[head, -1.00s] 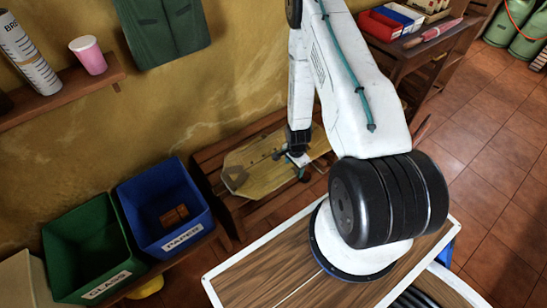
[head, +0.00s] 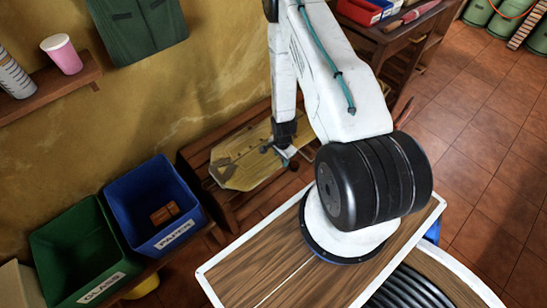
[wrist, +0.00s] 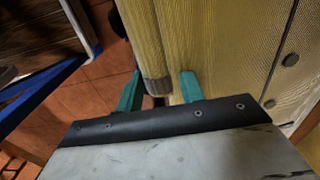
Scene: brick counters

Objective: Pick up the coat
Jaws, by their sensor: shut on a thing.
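The coat (head: 238,170) is a flat yellow garment on a wooden slatted bench against the wall in the head view. In the wrist view its yellow ribbed cloth (wrist: 228,40) fills the upper right, with dark round buttons. My gripper (head: 285,158) is at the coat's right side in the head view. In the wrist view my gripper's two teal fingers (wrist: 162,88) stand on either side of a narrow yellow part with a grey end, seemingly a sleeve, and are shut on it. I cannot tell whether the coat is raised off the bench.
The wooden bench (head: 190,153) is below the coat. A blue paper bin (head: 115,190) and a green glass bin (head: 45,250) stand left of it. A dark green garment (head: 135,25) hangs on the wall. Open tiled floor (head: 480,150) lies to the right.

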